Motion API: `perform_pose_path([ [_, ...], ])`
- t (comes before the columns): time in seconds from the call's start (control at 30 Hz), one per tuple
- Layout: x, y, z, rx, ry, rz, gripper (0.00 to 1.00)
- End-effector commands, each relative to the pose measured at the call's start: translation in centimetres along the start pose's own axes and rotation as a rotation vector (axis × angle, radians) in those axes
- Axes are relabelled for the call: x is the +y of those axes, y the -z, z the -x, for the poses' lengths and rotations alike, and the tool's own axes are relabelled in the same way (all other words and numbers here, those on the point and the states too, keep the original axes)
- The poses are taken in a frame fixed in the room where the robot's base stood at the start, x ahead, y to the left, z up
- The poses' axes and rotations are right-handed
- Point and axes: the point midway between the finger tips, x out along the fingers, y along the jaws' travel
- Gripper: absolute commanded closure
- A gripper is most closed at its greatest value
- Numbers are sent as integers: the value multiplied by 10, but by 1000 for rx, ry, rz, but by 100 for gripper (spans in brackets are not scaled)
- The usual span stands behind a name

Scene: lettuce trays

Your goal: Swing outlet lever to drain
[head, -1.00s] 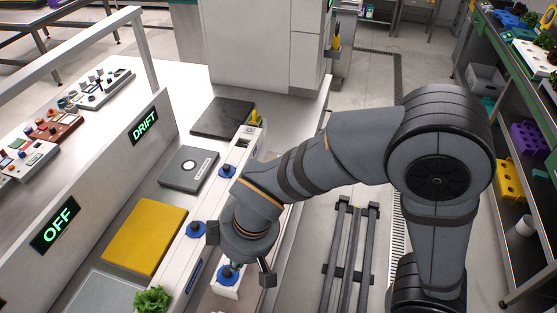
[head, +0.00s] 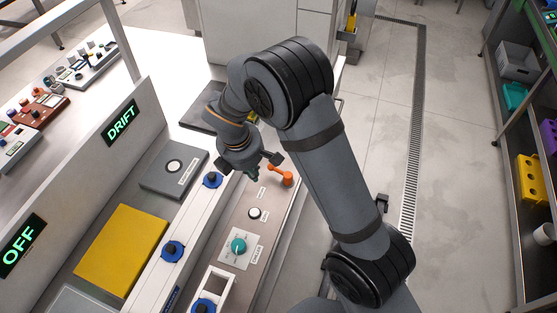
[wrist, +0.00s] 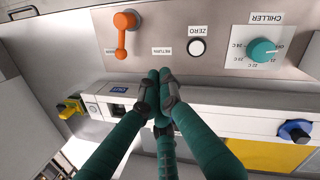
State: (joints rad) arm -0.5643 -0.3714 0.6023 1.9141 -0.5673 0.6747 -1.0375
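The orange lever (head: 281,175) sits on the metal control panel, just right of my gripper in the head view. In the wrist view the orange lever (wrist: 122,36) has a round hub at the top and a narrow end pointing down the picture. A RETURN label (wrist: 163,51) lies to the right of that end; another label at its left is partly covered and hard to read. In the wrist view my gripper's fingertips (wrist: 160,80) are together, empty, and apart from the lever.
Beside the lever are a ZERO button (wrist: 197,47) and a teal CHILLER dial (wrist: 263,51). The white channel (wrist: 215,122) carries blue knobs (wrist: 296,131) and a yellow part (wrist: 70,107) at its end. Open floor lies right of the bench.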

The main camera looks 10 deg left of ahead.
Motion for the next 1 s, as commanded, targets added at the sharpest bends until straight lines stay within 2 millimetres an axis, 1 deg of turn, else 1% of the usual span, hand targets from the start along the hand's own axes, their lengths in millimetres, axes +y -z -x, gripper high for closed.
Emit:
perform_pose_path([
  [0.1,3,-4,2,-23,-5,242,100],
  [0.2,1,-8,2,-34,5,426,100],
  [0.33,0,-9,2,-35,13,581,100],
  [0.47,0,-10,-3,-35,16,636,100],
  [0.57,-1,-10,-14,-35,18,640,100],
  [0.67,-2,-11,-31,-34,20,639,100],
  [0.9,-2,-12,-82,-33,19,637,100],
  [1.0,-2,-13,-101,-33,19,637,100],
])
